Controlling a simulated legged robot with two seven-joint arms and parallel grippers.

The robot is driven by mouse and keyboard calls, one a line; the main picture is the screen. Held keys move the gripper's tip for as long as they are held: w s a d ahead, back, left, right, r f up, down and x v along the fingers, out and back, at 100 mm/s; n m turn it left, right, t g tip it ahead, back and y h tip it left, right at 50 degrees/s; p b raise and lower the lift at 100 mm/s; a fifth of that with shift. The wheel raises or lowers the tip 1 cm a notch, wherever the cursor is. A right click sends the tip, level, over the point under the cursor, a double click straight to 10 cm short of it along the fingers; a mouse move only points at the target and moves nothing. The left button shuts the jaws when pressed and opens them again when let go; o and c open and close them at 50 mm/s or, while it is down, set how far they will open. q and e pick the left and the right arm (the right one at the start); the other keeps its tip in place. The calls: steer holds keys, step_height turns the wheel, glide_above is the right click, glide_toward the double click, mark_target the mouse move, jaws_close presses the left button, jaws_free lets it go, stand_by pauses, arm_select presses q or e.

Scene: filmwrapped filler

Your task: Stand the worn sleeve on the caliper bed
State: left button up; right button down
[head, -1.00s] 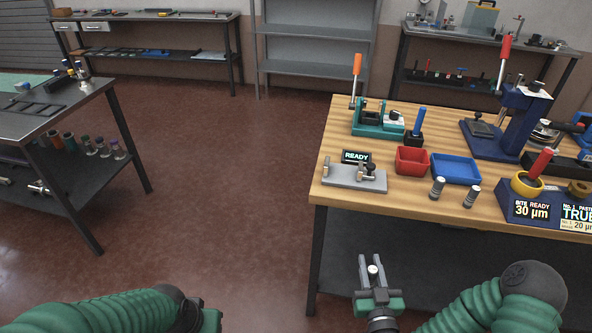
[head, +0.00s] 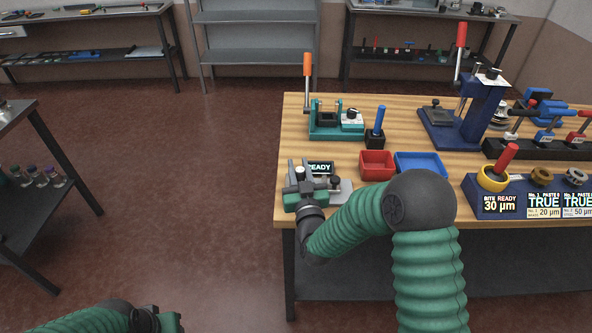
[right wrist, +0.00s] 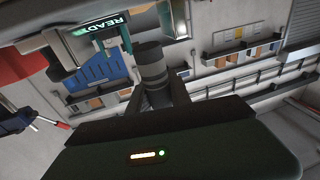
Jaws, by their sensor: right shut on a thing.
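My right gripper (head: 299,170) is at the left end of the grey caliper bed (head: 341,192), in front of its READY display (head: 320,168). It is shut on a sleeve, a dark grey banded cylinder that shows between the fingers in the right wrist view (right wrist: 152,68). The gripper and arm hide much of the bed, so I cannot tell whether the sleeve touches it. The display also shows in the right wrist view (right wrist: 101,25). My left gripper (head: 160,321) is at the bottom edge, cut off, its fingers not clear.
A red tray (head: 377,164) and a blue tray (head: 420,162) stand right of the bed. A teal fixture (head: 335,124) with an orange-handled lever and a blue press (head: 484,104) stand behind. A blue gauge stand (head: 525,199) is at the right.

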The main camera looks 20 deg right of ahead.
mark_target(300, 169)
steer(key=shift+w+d+f, duration=0.1)
steer(key=shift+w+d, duration=0.3)
steer(key=shift+w, duration=0.25)
steer(key=shift+w+d+f, duration=0.1)
steer(key=shift+w+d, duration=0.25)
steer(key=shift+w, duration=0.25)
steer(key=f, duration=0.3)
steer(key=shift+w+a+f, duration=0.1)
steer(key=shift+w+a, duration=0.05)
steer(key=shift+a, duration=0.05)
steer(key=shift+w+a, duration=0.1)
steer(key=shift+a, duration=0.2)
steer(key=c, duration=1.3)
jaws_free()
steer(key=shift+o, duration=0.6)
steer(key=shift+d, duration=0.35)
steer(key=shift+f, duration=0.1)
steer(key=s, duration=0.4)
steer(key=s+a, duration=0.1)
steer(key=s, duration=0.3)
steer(key=s+f+b, duration=0.1)
steer(key=s, duration=0.3)
steer(key=shift+a, duration=0.25)
